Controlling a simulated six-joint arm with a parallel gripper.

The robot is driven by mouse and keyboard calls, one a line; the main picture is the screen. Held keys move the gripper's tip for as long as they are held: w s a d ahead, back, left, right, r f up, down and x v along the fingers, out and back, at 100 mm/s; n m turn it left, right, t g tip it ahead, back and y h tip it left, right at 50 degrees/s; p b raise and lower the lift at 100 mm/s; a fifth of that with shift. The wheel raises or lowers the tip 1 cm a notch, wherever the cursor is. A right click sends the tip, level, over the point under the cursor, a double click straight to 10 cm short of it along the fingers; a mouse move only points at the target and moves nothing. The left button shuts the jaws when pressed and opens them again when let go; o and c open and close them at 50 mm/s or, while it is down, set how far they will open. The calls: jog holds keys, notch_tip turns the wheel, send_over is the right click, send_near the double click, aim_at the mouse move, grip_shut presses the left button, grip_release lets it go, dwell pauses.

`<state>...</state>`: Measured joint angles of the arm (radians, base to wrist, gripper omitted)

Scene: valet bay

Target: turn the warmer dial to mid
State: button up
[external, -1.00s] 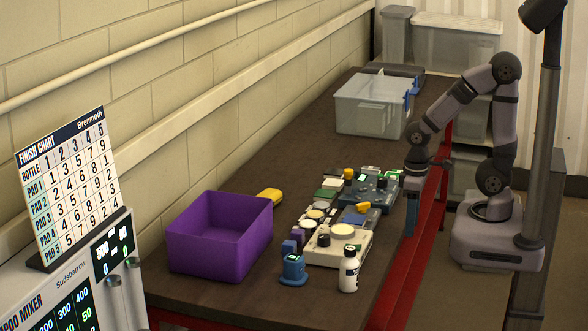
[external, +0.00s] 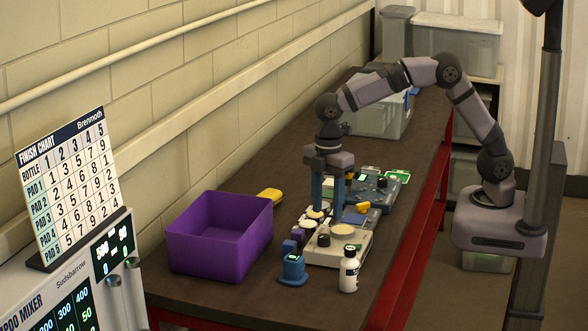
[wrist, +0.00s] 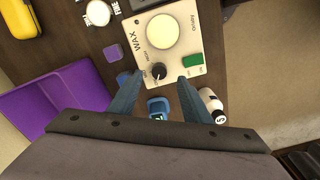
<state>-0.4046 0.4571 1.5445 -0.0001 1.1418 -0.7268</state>
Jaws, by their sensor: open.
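The warmer is a cream box marked WAX (wrist: 180,38), with a round pale disc on top. In the external view the warmer (external: 350,255) sits near the front of the bench. My gripper (external: 327,210) is open and empty, pointing down above and behind the warmer in the external view. In the wrist view its fingers (wrist: 158,80) appear on either side of the dial, apart from it.
A purple bin (external: 220,235) stands left of the warmer. A blue device (external: 292,271) and a white bottle (external: 349,272) stand close in front. Several small devices and pads crowd behind it. A yellow item (external: 270,195) lies by the wall. Bare bench shows at the front.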

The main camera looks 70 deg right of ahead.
aim_at(324, 236)
jog(key=shift+w+a+r+n, duration=0.2)
jog(key=shift+a+n, duration=0.1)
jog(key=shift+a, duration=0.25)
jog(key=shift+f, duration=0.1)
jog(key=shift+f, duration=0.1)
jog(key=shift+f+p, duration=1.1)
jog(key=shift+f, duration=2.4)
jog(key=c, duration=1)
